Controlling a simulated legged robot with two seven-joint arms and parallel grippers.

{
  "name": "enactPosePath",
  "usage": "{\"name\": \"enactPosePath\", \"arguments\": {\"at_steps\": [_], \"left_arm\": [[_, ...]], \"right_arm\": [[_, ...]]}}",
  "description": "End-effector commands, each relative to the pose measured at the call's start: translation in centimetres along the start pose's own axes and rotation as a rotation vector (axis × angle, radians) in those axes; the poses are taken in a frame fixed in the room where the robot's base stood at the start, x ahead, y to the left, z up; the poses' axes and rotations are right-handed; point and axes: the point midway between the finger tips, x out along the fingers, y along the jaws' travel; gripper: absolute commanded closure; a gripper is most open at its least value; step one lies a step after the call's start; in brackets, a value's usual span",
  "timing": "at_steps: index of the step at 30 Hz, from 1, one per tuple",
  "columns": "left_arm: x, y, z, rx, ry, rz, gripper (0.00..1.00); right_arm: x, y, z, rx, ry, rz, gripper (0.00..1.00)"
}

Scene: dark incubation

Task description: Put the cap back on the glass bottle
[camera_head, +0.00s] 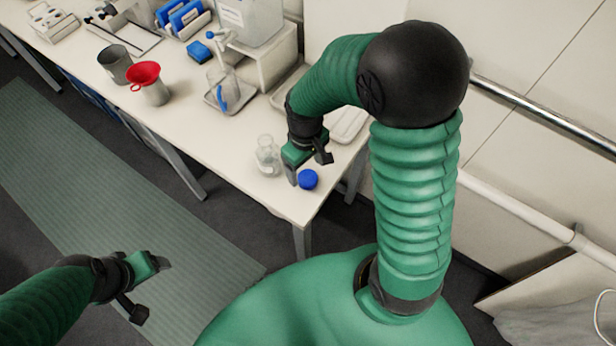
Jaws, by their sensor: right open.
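The glass bottle (267,160) stands upright and uncapped near the table's near end. The blue cap (308,179) lies on the tabletop to the right of the bottle, close to the table's corner. My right gripper (292,177) points down between the bottle and the cap, with its fingers just left of the cap. It is open and holds nothing that I can see; whether it touches the cap I cannot tell. My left gripper (160,263) is off the table at lower left, over the floor; its finger gap is not clear.
On the white table (215,140) stand a grey cup (115,65), a red funnel (144,75) in a metal beaker, a tray (230,97) with a wash bottle, and racks farther back. Shallow trays (348,125) lie near the wall. Table space left of the bottle is clear.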

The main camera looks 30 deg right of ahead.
Motion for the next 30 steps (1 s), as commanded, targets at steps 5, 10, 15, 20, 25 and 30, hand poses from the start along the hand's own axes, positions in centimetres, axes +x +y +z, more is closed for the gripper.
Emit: {"name": "enactPosePath", "arguments": {"at_steps": [5,10,15,20,25,30], "left_arm": [[-0.2,0.0,0.0,0.000,0.000,0.000,0.27],[-0.3,0.0,-0.1,0.000,0.000,0.000,0.27],[-0.3,0.0,-0.1,0.000,0.000,0.000,0.27],[-0.3,0.0,-0.1,0.000,0.000,0.000,0.27],[-0.3,0.0,-0.1,0.000,0.000,0.000,0.27],[-0.3,0.0,-0.1,0.000,0.000,0.000,0.27]], "right_arm": [[1.3,0.3,0.1,0.000,-0.004,-0.002,0.26],[4.2,0.6,0.1,0.000,-0.004,-0.002,0.26],[5.2,0.6,0.1,0.000,-0.001,-0.002,0.26],[5.2,0.6,0.1,0.000,0.001,-0.001,0.26],[5.2,0.6,0.1,0.000,0.000,-0.001,0.34],[5.2,0.6,0.0,0.000,0.000,-0.001,0.56]]}}
